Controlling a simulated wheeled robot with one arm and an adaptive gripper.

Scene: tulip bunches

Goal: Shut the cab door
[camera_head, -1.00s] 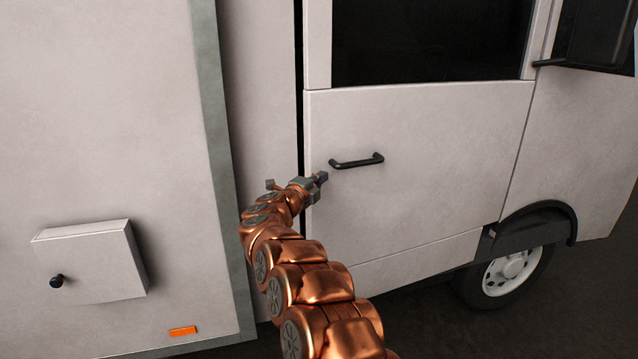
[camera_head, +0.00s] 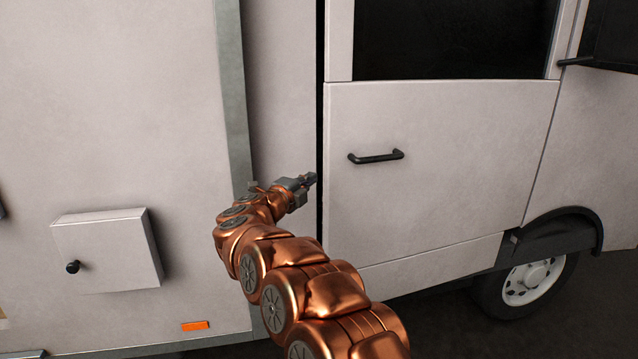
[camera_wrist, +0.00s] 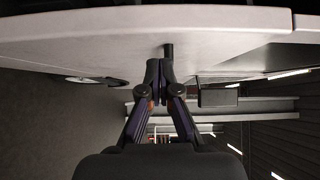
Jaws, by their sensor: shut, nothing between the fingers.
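The white cab door (camera_head: 430,190) has a dark window and a black bar handle (camera_head: 375,157). A narrow dark gap runs down its left edge, so it does not look flush there. My gripper (camera_head: 312,179) has its fingers together and empty. In the head view its tips are just left of the gap, left of and slightly below the handle. In the wrist view the closed fingertips (camera_wrist: 159,72) point toward the pale door panel (camera_wrist: 90,28), with a dark peg, likely the handle, just beyond them. Whether the tips touch anything cannot be told.
The large white body (camera_head: 110,110) with a grey edge trim stands at left. A small box with a black knob (camera_head: 105,250) sticks out from it.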

